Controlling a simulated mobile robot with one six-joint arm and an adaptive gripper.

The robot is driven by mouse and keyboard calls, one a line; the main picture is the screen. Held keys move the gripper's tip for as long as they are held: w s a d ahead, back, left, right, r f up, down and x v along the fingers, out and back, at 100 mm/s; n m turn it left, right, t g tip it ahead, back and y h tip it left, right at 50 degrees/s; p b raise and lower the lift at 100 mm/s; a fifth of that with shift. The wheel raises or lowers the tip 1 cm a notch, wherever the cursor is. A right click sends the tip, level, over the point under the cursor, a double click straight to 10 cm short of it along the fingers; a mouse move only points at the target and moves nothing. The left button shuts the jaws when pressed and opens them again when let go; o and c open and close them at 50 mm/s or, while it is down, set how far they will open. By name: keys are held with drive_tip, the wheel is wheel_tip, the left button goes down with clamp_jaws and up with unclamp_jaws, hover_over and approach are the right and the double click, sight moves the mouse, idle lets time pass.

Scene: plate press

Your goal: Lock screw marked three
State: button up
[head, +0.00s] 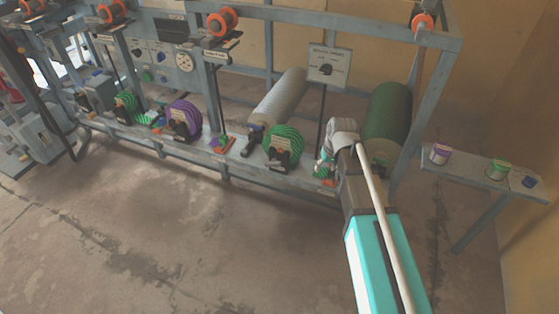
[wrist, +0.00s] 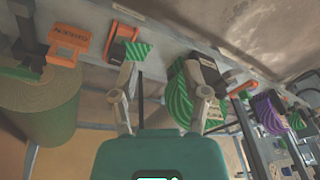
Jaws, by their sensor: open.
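My gripper (head: 326,152) is at the right end of the machine's lower rail, fingers spread and empty. In the wrist view its two fingers (wrist: 165,83) straddle a gap. A small green striped screw knob (wrist: 136,50) lies just beyond the left fingertip, beside an orange-red bracket (wrist: 120,38). This knob also shows partly behind my gripper in the head view (head: 321,171). A larger green striped wheel (head: 283,146) with a dark plate sits to the left. It shows near the right finger in the wrist view (wrist: 180,100). No number three is readable on any screw.
A purple striped wheel (head: 185,119) and another green wheel (head: 126,106) sit farther left on the frame. A grey roll (head: 277,100) and a green roll (head: 387,112) stand behind. A side shelf (head: 465,172) holds tins. The floor (head: 180,235) in front is clear.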

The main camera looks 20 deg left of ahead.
sight(278, 162)
drive_tip(key=w+a+r+n+h+p, duration=0.1)
drive_tip(key=w+a+r+n+p, duration=0.1)
drive_tip(key=a+n, duration=0.3)
drive_tip(key=w+a+r+n+g+p, duration=0.1)
drive_tip(key=a+n, duration=0.5)
drive_tip(key=a, duration=0.7)
wheel_tip(278, 162, up, 2)
drive_tip(key=shift+w+r+n+h+p, duration=0.3)
drive_tip(key=shift+w+h+p, duration=0.15)
drive_tip(key=shift+p, duration=0.5)
drive_tip(key=shift+w+f, duration=0.1)
drive_tip(key=shift+f, duration=0.15)
wheel_tip(278, 162, down, 13)
drive_tip(key=b, duration=1.3)
drive_tip(key=shift+f+b, duration=0.2)
drive_tip(key=shift+b, duration=0.2)
clamp_jaws()
